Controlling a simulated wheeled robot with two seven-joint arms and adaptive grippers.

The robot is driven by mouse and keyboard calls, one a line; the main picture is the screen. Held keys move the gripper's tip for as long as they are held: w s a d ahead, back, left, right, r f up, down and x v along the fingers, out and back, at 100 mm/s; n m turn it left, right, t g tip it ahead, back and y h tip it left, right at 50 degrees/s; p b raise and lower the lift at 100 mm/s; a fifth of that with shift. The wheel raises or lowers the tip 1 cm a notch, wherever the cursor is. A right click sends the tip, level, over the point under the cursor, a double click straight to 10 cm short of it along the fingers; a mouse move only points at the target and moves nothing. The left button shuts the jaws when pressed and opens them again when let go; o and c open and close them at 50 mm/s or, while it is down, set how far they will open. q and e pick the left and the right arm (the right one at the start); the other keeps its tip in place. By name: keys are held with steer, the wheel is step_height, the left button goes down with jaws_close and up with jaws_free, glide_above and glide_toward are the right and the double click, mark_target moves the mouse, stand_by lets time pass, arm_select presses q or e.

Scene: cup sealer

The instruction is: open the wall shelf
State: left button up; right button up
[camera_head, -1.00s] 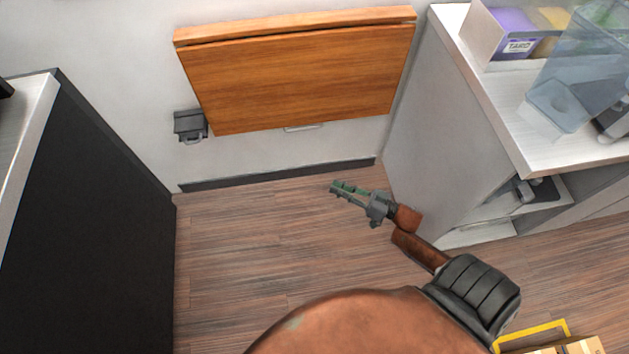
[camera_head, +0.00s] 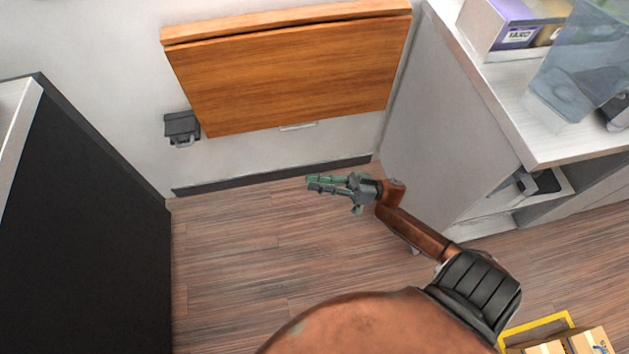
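The wall shelf (camera_head: 290,75) is a wooden panel on the far wall, hanging folded down, with a narrow top strip along its upper edge. A small metal piece (camera_head: 298,127) shows just under its lower edge. My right gripper (camera_head: 308,184) is in front of and below the shelf, pointing left, apart from it. Its two green-grey fingers show a narrow gap with nothing between them. My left gripper does not show.
A dark grey box (camera_head: 181,127) is on the wall at the shelf's lower left. A dark cabinet (camera_head: 90,220) stands at left and a white counter (camera_head: 500,100) at right. Cartons (camera_head: 575,343) lie at the lower right. The wooden floor (camera_head: 240,250) between is clear.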

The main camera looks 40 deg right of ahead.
steer(key=shift+a+r, duration=0.1)
steer(key=shift+c, duration=0.4)
jaws_close()
steer(key=shift+c, duration=1.4)
jaws_free()
steer(key=o, duration=0.4)
steer(key=shift+c, duration=0.2)
steer(key=v, duration=1.2)
